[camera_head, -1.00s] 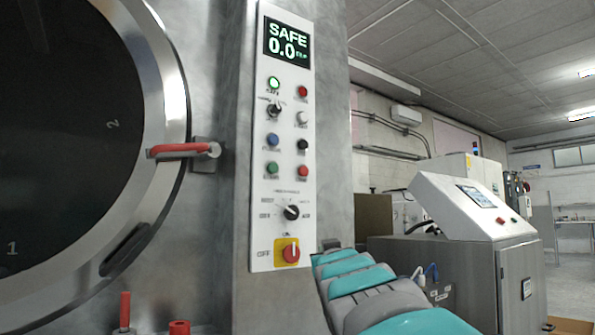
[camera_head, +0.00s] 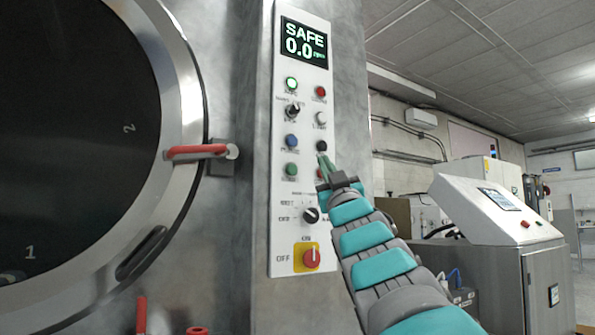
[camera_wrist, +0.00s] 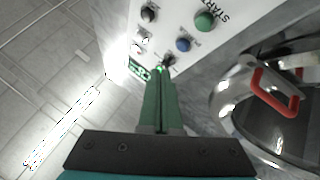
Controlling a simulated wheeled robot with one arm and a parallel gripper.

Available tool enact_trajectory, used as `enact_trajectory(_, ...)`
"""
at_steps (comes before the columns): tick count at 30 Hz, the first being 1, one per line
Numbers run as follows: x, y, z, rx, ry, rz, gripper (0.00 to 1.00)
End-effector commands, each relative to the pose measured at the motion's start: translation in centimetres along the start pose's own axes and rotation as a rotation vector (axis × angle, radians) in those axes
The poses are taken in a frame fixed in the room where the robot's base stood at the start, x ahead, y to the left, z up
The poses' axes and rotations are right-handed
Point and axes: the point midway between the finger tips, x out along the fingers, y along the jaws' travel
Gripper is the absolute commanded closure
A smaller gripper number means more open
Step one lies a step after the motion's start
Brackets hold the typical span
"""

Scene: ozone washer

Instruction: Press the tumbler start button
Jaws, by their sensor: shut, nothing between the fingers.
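The control panel (camera_head: 283,215) stands upright on the steel machine with two columns of buttons. A green button (camera_head: 291,170) is at the lower left of the group; in the wrist view it is the large green button (camera_wrist: 204,21) beside the word START. A blue button (camera_head: 291,141) sits above it, and a black button (camera_head: 321,145) is to the right. My gripper (camera_head: 323,158) is shut and empty, its green fingertips just below the black button. The fingers partly cover the lower red button. In the wrist view the shut fingertips (camera_wrist: 160,74) lie apart from the green button in the picture.
The screen (camera_head: 304,43) reads SAFE 0.0. A rotary selector (camera_head: 311,215) and a red switch on yellow (camera_head: 311,257) are lower on the panel. A red door handle (camera_head: 197,151) sticks out at left. A grey console (camera_head: 496,215) stands at right.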

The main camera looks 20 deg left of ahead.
Motion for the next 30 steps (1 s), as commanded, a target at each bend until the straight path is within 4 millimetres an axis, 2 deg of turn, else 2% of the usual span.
enact_trajectory(8,0.7,-0.4,0.5,-0.001,-0.001,0.0,1.0)
enact_trajectory(19,4.2,-2.7,2.7,0.002,-0.004,-0.001,1.0)
enact_trajectory(30,6.0,-4.3,4.4,0.001,-0.002,0.0,1.0)
